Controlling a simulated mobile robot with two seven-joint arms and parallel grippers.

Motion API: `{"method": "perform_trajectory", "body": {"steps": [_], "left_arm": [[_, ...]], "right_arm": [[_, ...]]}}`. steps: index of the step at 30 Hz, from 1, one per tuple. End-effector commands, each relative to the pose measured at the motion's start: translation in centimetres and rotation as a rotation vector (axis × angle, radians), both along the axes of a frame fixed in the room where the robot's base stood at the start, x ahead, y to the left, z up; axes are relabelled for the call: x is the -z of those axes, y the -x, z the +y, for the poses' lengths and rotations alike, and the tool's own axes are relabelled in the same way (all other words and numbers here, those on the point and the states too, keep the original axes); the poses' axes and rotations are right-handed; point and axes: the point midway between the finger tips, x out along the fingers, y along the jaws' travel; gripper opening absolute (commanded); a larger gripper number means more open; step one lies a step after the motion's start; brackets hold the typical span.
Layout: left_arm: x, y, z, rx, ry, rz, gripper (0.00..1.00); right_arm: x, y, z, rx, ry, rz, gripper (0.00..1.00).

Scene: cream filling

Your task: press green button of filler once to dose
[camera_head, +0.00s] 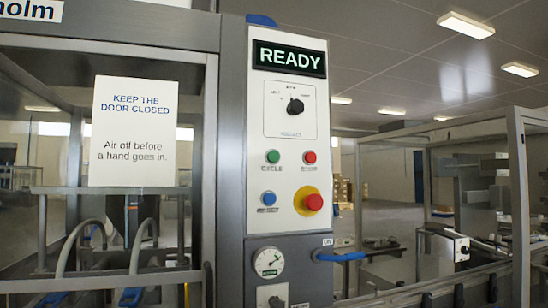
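The filler's control panel (288,205) stands upright in the middle of the head view. The green button (273,156) sits on its left side, above a label that reads like CYCLE. A red button (309,157) is to its right, and a blue button (269,198) is below it. A large red emergency button (313,202) on a yellow ring is at lower right. The display (289,59) at the top reads READY. Nothing covers the green button. Neither of my grippers is in the picture.
A selector knob (295,106) is above the buttons. A gauge (269,262) and a blue handle (341,256) are below. The glazed door with a paper sign (131,133) is at left. A conveyor frame (518,200) stands at right. The space before the panel looks clear.

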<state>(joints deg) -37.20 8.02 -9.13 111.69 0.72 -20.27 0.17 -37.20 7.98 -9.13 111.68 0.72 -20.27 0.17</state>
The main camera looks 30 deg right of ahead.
Motion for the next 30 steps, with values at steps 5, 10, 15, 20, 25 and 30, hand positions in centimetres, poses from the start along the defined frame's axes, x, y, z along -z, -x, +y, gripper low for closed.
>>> {"method": "perform_trajectory", "body": {"steps": [5,10,15,20,25,30], "left_arm": [[0.00,0.00,0.00,0.000,0.000,0.000,0.71],[0.00,0.00,0.00,0.000,0.000,0.000,0.71],[0.00,0.00,0.00,0.000,0.000,0.000,0.71],[0.00,0.00,0.00,0.000,0.000,0.000,0.71],[0.00,0.00,0.00,0.000,0.000,0.000,0.71],[0.00,0.00,0.00,0.000,0.000,0.000,0.71]], "right_arm": [[-0.01,-0.01,0.00,0.000,0.000,0.000,0.00],[-0.01,-0.01,0.00,0.000,0.000,0.000,0.00],[-0.02,-0.01,-0.01,0.000,0.000,0.000,0.00],[-0.01,-0.01,-0.01,0.000,0.000,0.000,0.00],[-0.01,-0.01,-0.01,-0.001,0.001,0.000,0.00],[-0.01,-0.01,-0.01,-0.001,0.001,0.000,0.00]]}}
